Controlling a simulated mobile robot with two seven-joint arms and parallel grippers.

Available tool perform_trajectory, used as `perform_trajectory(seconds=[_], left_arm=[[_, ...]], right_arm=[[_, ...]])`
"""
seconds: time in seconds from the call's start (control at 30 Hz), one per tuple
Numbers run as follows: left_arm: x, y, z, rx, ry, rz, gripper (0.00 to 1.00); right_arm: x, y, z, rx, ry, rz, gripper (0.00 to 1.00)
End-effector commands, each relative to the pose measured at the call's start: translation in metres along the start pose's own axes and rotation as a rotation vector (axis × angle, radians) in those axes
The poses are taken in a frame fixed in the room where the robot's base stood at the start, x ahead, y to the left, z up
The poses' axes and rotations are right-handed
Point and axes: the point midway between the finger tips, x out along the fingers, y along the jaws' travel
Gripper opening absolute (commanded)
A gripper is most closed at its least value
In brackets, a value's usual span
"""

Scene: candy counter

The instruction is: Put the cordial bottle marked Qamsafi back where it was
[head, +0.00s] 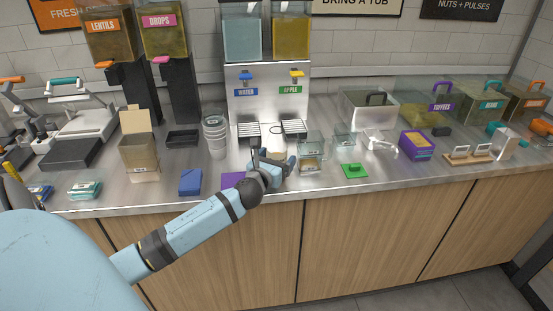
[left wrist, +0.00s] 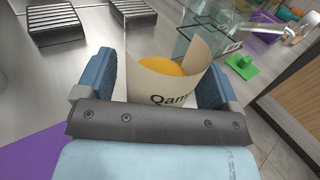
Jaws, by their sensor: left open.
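The cordial bottle (left wrist: 165,84) shows in the left wrist view with a pale label reading "Qam…", the rest of the word cut off, and orange inside. It stands between the fingers of my left gripper (left wrist: 157,90), which is open around it. I cannot tell whether either finger touches it. In the head view my left gripper (head: 277,170) is low over the counter in front of the drink dispenser, and the bottle is hard to make out there. My right gripper is not in view.
A clear open box (head: 308,165) stands just right of my left gripper, with a green lid (head: 353,171) farther right. A purple mat (head: 232,180) lies to its left. The drink dispenser (head: 268,95) and its black drip grilles (left wrist: 55,22) are behind.

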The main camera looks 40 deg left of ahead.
Motion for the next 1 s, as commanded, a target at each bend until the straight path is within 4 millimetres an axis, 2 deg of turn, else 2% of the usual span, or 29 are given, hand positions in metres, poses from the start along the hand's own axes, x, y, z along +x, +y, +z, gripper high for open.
perform_trajectory(seconds=[0.07, 0.17, 0.4, 0.6, 0.77, 0.87, 0.97, 1.0], left_arm=[[-0.002, 0.000, 0.003, 0.001, 0.000, 0.000, 0.87], [-0.016, 0.000, 0.002, 0.000, 0.001, -0.001, 0.87], [-0.068, 0.000, 0.001, 0.001, 0.002, -0.001, 0.87], [-0.103, 0.000, 0.001, -0.001, 0.002, -0.001, 0.87], [-0.117, 0.000, 0.002, -0.003, 0.001, 0.000, 0.87], [-0.125, -0.005, -0.010, -0.088, 0.033, -0.005, 0.87], [-0.140, -0.019, -0.042, -0.342, 0.124, -0.010, 0.87], [-0.150, -0.027, -0.060, -0.493, 0.179, -0.004, 0.87]], right_arm=[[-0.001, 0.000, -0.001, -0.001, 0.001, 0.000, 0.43], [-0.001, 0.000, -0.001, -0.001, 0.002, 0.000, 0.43], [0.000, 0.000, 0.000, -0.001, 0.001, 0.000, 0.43], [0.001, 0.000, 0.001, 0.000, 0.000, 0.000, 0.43], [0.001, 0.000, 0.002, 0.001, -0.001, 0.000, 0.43], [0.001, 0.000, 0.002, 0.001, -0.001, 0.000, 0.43], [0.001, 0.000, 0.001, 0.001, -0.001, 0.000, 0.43], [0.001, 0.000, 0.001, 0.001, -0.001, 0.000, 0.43]])
